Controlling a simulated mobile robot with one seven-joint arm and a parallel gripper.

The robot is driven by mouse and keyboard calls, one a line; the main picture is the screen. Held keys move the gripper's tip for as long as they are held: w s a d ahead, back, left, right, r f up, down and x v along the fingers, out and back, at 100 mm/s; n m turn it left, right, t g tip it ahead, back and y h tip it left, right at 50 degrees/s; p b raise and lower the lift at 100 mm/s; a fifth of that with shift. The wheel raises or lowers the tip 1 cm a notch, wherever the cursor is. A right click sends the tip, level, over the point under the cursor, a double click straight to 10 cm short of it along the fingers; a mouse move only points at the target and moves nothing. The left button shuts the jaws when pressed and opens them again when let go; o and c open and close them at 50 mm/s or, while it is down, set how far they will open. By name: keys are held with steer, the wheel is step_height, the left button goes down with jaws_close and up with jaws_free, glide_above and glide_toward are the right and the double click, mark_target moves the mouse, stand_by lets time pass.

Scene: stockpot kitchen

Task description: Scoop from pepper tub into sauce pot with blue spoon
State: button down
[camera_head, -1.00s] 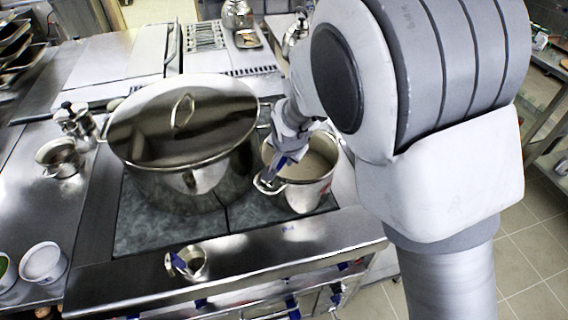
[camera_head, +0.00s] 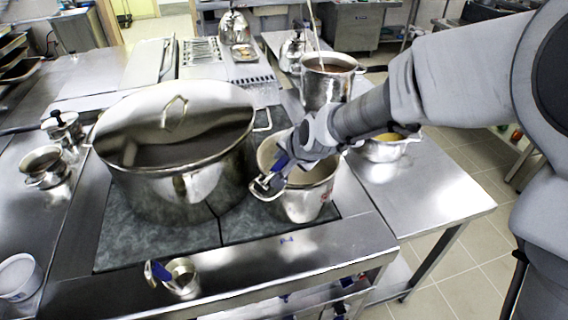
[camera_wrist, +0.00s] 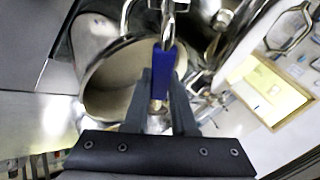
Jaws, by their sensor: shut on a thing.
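My gripper (camera_head: 284,162) is over the near rim of a steel two-handled pot (camera_head: 302,201) on the stove. In the wrist view my gripper (camera_wrist: 163,88) is shut on a blue handle (camera_wrist: 166,66), which I take for the blue spoon's. The spoon's bowl cannot be made out. The pot (camera_wrist: 104,90) is pale inside in the wrist view, below and left of the handle. I cannot tell for sure which pot is the sauce pot. A white tub (camera_head: 18,278) stands at the lower left, cut by the frame edge; I cannot tell whether it holds pepper.
A large lidded stockpot (camera_head: 178,150) stands close left of the pot. A small steel vessel with a blue handle (camera_head: 181,277) sits on the stove's front ledge. Behind are a pot with a stick in it (camera_head: 327,84) and a pan (camera_head: 384,150).

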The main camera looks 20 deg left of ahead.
steer(key=shift+d+f+y+p, duration=0.2)
steer(key=shift+y+p, duration=0.1)
steer(key=shift+p, duration=0.35)
steer(key=shift+r, duration=0.25)
steer(key=shift+d+f+m+t+y+p, duration=0.15)
steer(key=shift+m+t+y+p, duration=0.15)
steer(key=shift+y+p, duration=0.55)
steer(key=shift+d+f+y, duration=0.1)
steer(key=shift+d+y, duration=0.05)
steer(key=shift+y, duration=0.4)
steer(key=y+b, duration=0.2)
steer(key=d+f+m+t+y+b, duration=0.1)
steer(key=y+b, duration=0.1)
steer(key=b, duration=0.1)
steer(key=m+t+y+b, duration=0.1)
steer(key=y+b, duration=0.1)
steer(key=b, duration=0.1)
steer(key=shift+s+d+f, duration=0.1)
steer(key=shift+d+f, duration=0.1)
steer(key=shift+f, duration=0.05)
steer(key=y+b, duration=0.1)
steer(key=b, duration=0.1)
steer(key=m+t+y+b, duration=0.1)
steer(key=b, duration=0.2)
steer(key=m+t+y+b, duration=0.1)
steer(key=b, duration=0.1)
steer(key=shift+d+f+b, duration=0.25)
steer(key=shift+d+b, duration=0.1)
steer(key=shift+b, duration=0.05)
steer(key=shift+t+b, duration=0.3)
